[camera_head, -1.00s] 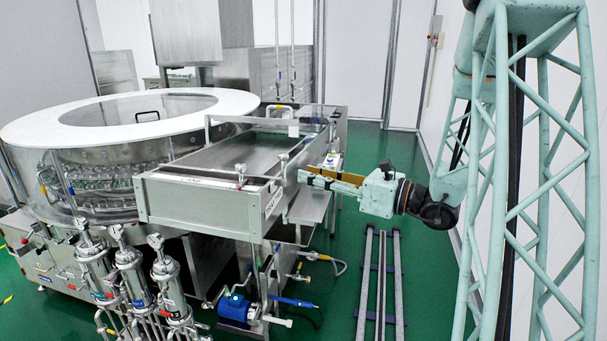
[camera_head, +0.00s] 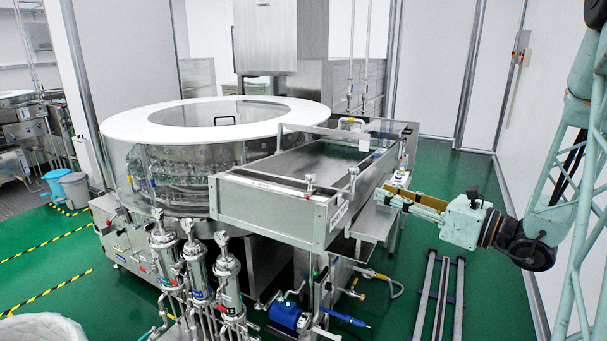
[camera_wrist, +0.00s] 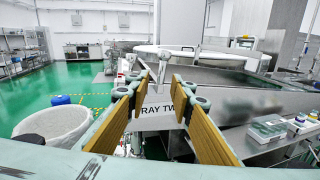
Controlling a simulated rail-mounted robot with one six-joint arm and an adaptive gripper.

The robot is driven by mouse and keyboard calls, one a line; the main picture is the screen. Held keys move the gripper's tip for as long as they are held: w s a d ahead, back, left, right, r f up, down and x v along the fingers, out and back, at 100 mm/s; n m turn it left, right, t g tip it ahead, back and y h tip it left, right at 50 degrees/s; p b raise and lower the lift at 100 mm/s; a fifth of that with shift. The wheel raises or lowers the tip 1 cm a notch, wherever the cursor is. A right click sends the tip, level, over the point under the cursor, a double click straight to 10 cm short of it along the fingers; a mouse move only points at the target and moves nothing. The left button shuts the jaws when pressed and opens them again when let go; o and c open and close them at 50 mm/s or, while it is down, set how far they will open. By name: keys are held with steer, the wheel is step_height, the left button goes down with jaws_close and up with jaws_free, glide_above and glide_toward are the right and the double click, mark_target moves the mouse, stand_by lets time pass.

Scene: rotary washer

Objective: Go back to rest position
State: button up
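My gripper (camera_head: 382,199) is held out level on the right, beside the end of the rotary washer's metal tray (camera_head: 262,205). Its two fingers with tan pads are spread apart. In the wrist view my gripper (camera_wrist: 163,82) is open with nothing between the pads. The labelled end of the tray (camera_wrist: 157,109) shows beyond and between the fingers. The rotary washer (camera_head: 130,131) has a round white top and stands left of my gripper. I cannot tell the exact gap between the fingertips and the tray.
Floor rails (camera_head: 440,295) run on the green floor below my gripper. Metal cylinders (camera_head: 195,262) and a blue motor (camera_head: 287,315) stand before the washer. A lined white bin (camera_wrist: 55,125) is at left. A side shelf (camera_wrist: 255,140) holds small boxes. Open floor lies at left.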

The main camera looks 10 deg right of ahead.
steer(key=shift+a, duration=0.1)
steer(key=s+a+r+n+g+y, duration=0.15)
steer(key=s+a+n+g, duration=0.45)
steer(key=a, duration=0.6)
steer(key=s+a+r+n+g+y, duration=0.15)
steer(key=s+a+n+g, duration=0.4)
steer(key=a, duration=0.65)
steer(key=s+a+f+n+g+h, duration=0.15)
steer(key=s+n+h, duration=0.35)
steer(key=s, duration=0.6)
steer(key=s+a+n+g+h, duration=0.1)
steer(key=s+a+n+h, duration=0.15)
steer(key=s+n, duration=0.6)
steer(key=s+d+r+n+t+h, duration=0.3)
steer(key=s+d+n+h, duration=0.2)
steer(key=s+d, duration=0.3)
steer(key=shift+s+d, duration=0.3)
steer(key=shift+d, duration=0.4)
steer(key=shift+h, duration=0.25)
